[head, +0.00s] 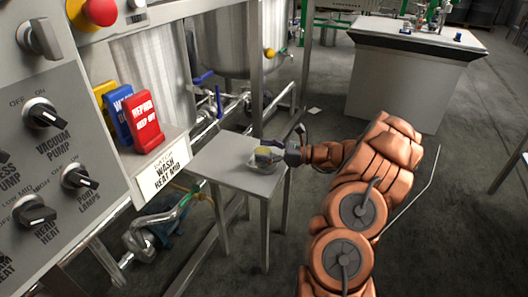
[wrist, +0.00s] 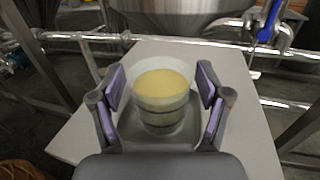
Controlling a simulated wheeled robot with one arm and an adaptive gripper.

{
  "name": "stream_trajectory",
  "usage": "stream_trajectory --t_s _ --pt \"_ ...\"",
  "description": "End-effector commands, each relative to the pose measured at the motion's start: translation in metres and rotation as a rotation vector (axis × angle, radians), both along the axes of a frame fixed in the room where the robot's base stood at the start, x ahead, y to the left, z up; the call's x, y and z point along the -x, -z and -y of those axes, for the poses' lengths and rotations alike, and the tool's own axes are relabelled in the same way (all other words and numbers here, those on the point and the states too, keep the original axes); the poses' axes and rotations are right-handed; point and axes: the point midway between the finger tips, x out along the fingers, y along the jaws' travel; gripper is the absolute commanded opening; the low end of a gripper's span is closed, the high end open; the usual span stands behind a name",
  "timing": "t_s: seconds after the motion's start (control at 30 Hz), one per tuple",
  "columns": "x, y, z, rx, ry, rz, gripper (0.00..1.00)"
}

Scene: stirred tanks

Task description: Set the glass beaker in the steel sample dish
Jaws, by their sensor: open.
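The glass beaker (wrist: 162,95) holds a pale yellow content and stands upright on the small table in the wrist view. It also shows in the head view (head: 265,154), small and partly covered by my gripper (head: 285,148). My gripper is open in the wrist view (wrist: 161,88), with one purple-padded finger on each side of the beaker and gaps between pads and glass. A grey shape around the beaker's base looks like the steel sample dish (wrist: 128,122); a pale rim under the beaker shows in the head view (head: 257,167). Whether the beaker sits fully inside it is unclear.
The small grey table (head: 220,160) has bare top to the left of the beaker. A control panel (head: 45,130) and a ledge with coloured signs (head: 147,122) stand to the left. Steel tanks (head: 235,40) and pipes (wrist: 90,38) are behind the table.

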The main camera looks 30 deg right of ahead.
Motion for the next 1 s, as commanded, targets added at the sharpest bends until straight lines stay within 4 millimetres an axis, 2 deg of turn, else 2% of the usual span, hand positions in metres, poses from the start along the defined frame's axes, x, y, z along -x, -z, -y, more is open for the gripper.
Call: stream_trajectory --t_s 0.4,0.6,0.83,1.0 --pt "0.052 -0.003 0.056 0.002 0.006 -0.001 0.76" --pt "0.073 -0.001 0.076 -0.001 0.002 0.000 0.76" --pt "0.083 0.000 0.086 0.001 0.001 0.000 0.76" --pt "0.082 -0.002 0.081 0.007 -0.012 0.003 0.76"
